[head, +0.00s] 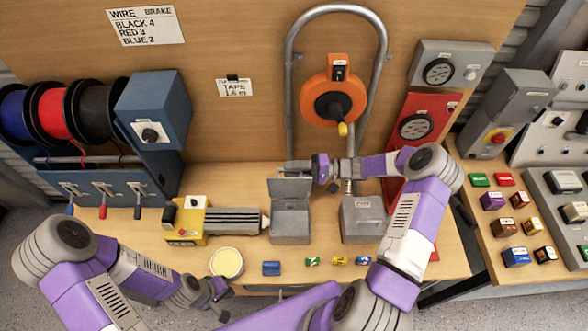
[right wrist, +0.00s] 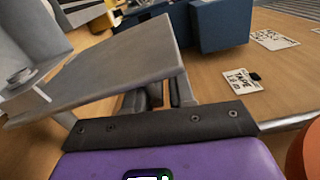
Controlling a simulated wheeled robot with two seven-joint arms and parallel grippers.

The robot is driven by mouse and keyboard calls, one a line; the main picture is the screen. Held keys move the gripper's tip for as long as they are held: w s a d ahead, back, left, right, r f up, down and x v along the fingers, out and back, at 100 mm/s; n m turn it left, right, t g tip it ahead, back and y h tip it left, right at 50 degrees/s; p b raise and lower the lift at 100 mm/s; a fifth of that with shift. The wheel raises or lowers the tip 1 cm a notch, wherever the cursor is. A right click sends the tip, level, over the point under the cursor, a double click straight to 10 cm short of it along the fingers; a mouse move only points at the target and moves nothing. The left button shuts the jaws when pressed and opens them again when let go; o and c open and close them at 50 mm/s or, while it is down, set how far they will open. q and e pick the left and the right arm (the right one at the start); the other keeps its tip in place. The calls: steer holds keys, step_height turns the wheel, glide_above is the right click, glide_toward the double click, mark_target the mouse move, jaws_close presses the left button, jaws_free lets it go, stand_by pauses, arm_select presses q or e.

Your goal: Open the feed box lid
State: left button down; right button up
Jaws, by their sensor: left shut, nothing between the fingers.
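Two grey boxes stand mid-bench in the head view. The left one (head: 290,227) has its lid (head: 290,188) raised and tilted; I take it as the feed box, though its label is unreadable. The right grey box (head: 364,222) looks closed. My right gripper (head: 297,167) is at the top edge of the raised lid, reaching in from the right. In the right wrist view the grey lid (right wrist: 110,70) slants across in front of the fingers and partly hides them, so their grip is unclear. My left gripper (head: 214,289) is shut and empty, low at the front left.
A yellow machine (head: 186,222) and a round cream tub (head: 227,262) are left of the boxes. Small coloured blocks (head: 271,268) line the front edge. Behind are an orange reel (head: 333,98), a metal hoop and a red panel (head: 412,135). Wire spools (head: 52,110) stand far left.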

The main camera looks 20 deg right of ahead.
steer(key=shift+o, duration=1.2)
steer(key=shift+s, duration=0.1)
steer(key=shift+f, duration=0.1)
steer(key=shift+d, duration=0.15)
steer(key=b+v, duration=0.1)
steer(key=v, duration=0.6)
